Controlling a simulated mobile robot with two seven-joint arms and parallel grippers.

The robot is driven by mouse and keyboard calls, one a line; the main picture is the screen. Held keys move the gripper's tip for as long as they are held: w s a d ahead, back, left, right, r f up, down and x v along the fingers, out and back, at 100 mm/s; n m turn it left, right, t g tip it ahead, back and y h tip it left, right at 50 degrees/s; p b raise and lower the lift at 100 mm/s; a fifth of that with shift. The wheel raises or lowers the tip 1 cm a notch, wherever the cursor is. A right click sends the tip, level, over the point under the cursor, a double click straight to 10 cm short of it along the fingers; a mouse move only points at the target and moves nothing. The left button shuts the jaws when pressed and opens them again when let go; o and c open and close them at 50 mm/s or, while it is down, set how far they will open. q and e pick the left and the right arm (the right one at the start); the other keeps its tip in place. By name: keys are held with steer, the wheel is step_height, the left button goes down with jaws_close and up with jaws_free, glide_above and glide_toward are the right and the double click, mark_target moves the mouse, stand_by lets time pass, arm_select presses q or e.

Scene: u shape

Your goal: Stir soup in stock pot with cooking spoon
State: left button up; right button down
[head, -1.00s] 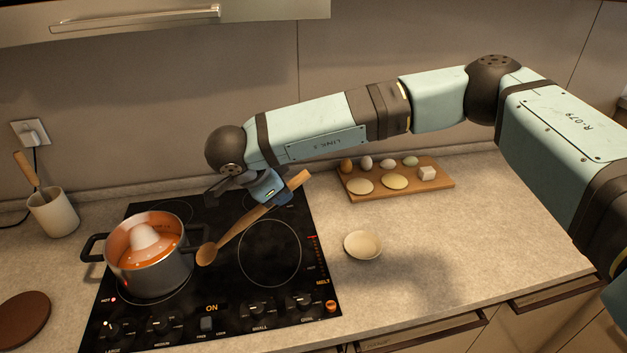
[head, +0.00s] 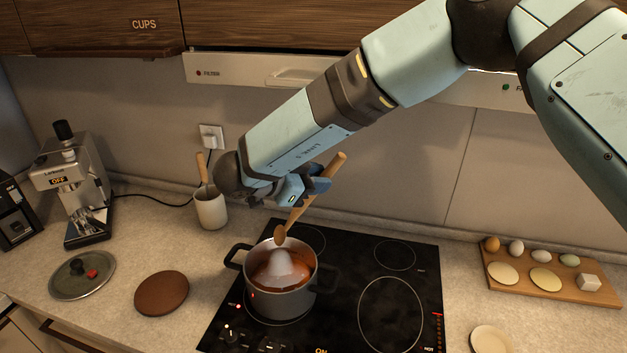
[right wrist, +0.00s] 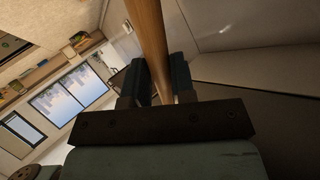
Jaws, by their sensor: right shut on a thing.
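The wooden cooking spoon (head: 299,214) is held in my right gripper (head: 312,187), which is shut on its handle. The spoon slants down to the left, with its bowl over the stock pot. In the right wrist view the spoon's handle (right wrist: 151,45) runs between the two fingers. The grey stock pot (head: 280,297) stands on the left front part of the stove, open on top. Orange-brown soup (head: 299,278) fills it, with steam rising. The spoon's bowl appears above the soup; whether it touches the far rim cannot be told. My left gripper is not in view.
The black stove (head: 345,270) has other burners clear. A pot lid (head: 82,277), a brown round mat (head: 162,293), a utensil cup (head: 210,209) and a coffee machine (head: 80,190) stand left. A board with eggs (head: 560,282) and a small dish (head: 490,340) are right.

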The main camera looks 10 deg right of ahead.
steer(key=s+d+f+b, duration=0.1)
steer(key=s+d+f, duration=0.1)
steer(key=d+f, duration=0.4)
steer(key=w+a+f+b, duration=0.2)
steer(key=a+f+b, duration=0.4)
steer(key=f+b, duration=0.3)
steer(key=shift+w+a+f+b, duration=0.2)
steer(key=shift+a+f+b, duration=0.2)
steer(key=shift+f, duration=0.5)
stand_by(0.3)
steer(key=shift+d, duration=0.15)
